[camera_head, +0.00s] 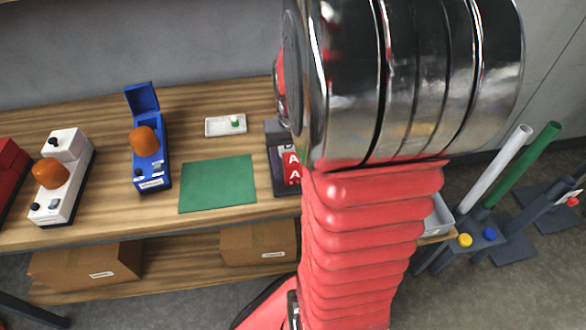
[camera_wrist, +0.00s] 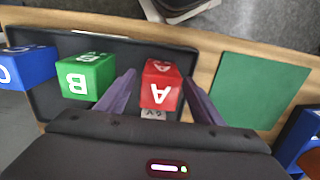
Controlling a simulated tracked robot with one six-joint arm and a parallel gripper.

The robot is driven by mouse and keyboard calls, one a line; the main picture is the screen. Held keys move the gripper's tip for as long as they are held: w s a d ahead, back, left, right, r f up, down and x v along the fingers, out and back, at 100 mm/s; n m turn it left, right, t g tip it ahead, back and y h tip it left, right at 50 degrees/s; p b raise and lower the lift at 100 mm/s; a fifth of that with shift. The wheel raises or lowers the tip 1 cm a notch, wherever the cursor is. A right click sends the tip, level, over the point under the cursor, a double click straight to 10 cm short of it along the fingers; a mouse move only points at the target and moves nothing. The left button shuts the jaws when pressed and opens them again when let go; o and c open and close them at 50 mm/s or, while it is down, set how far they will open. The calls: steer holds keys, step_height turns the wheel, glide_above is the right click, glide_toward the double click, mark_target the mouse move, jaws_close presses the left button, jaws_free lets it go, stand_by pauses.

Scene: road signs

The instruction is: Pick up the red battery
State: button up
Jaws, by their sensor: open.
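The red battery (camera_wrist: 161,88) is a red block with a white letter A, which appears upside down in the wrist view. It stands in a black tray (camera_wrist: 120,44), beside the green battery (camera_wrist: 85,76) marked B and the blue battery (camera_wrist: 28,67) marked C. My gripper (camera_wrist: 159,76) is open, with one dark finger on each side of the red battery. A gap shows on both sides, and I cannot tell how deep the fingers reach.
A green mat (camera_head: 218,184) lies left of the tray on the wooden shelf. A blue device (camera_head: 150,160) and a white device (camera_head: 62,180), each with an orange knob, stand further left. A small white dish (camera_head: 225,125) lies behind the mat. Coloured tubes (camera_head: 522,165) stand at right.

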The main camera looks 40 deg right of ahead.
steer(key=shift+c, duration=0.5)
steer(key=c, duration=1.4)
